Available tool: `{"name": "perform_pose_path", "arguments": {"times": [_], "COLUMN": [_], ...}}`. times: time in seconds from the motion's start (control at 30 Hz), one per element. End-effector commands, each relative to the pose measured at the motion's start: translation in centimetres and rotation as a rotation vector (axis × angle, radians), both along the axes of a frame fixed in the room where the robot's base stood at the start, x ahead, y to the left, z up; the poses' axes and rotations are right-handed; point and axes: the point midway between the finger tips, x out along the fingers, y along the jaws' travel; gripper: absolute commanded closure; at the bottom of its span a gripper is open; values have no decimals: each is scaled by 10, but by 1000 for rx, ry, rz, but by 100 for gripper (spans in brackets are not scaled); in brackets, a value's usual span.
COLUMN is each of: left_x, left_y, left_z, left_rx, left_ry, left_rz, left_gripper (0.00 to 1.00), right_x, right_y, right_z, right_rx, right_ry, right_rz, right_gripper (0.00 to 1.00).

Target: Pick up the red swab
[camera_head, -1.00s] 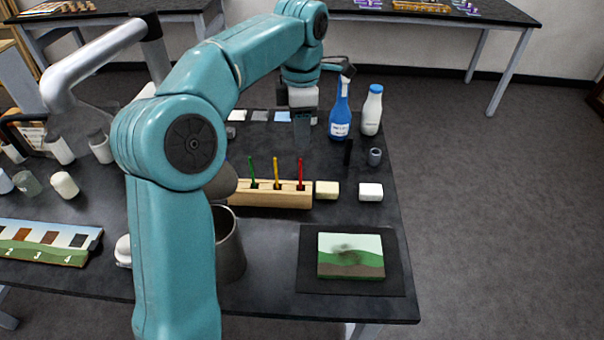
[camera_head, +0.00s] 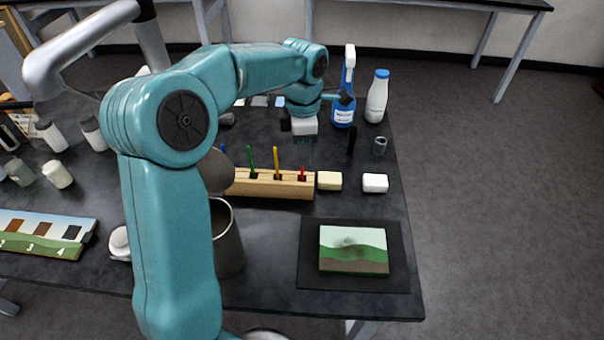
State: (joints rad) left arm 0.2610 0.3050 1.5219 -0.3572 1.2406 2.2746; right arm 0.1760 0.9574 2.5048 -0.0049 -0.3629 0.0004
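The red swab (camera_head: 302,173) stands upright in the right end of a wooden block holder (camera_head: 270,188). Only its lower part shows clearly; the upper part is behind or beneath my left gripper (camera_head: 304,155). That gripper points down just above the red swab. Its fingers are dark and faint against the black table, so their spacing is unclear. A yellow swab (camera_head: 276,160), a green swab (camera_head: 249,159) and a blue swab (camera_head: 223,155) stand to the left in the same holder. My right gripper is not in view.
A blue bottle (camera_head: 344,105) and a white bottle (camera_head: 377,98) stand behind the gripper. A painted panel (camera_head: 353,257) lies on a dark mat (camera_head: 312,280) in front.

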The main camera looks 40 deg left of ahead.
Motion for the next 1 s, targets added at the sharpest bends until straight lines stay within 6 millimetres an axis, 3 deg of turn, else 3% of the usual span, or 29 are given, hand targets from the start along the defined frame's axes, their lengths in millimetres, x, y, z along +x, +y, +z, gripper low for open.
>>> {"name": "perform_pose_path", "arguments": {"times": [0.37, 0.63, 0.67, 0.77, 1.0], "left_x": [-1, 0, 0, 0, 0], "left_y": [2, 2, 2, 2, 2], "left_z": [-49, -54, -54, -54, -54], "left_rx": [0, 0, 0, 0, 0], "left_ry": [4, 0, 0, 0, 0], "left_rz": [-2, 0, 0, -1, -1], "left_gripper": [62, 62, 65, 98, 100], "right_x": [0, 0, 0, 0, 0], "right_y": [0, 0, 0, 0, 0], "right_z": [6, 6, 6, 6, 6], "right_rx": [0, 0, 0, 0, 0], "right_ry": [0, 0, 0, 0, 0], "right_rz": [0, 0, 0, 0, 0], "right_gripper": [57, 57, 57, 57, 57]}}
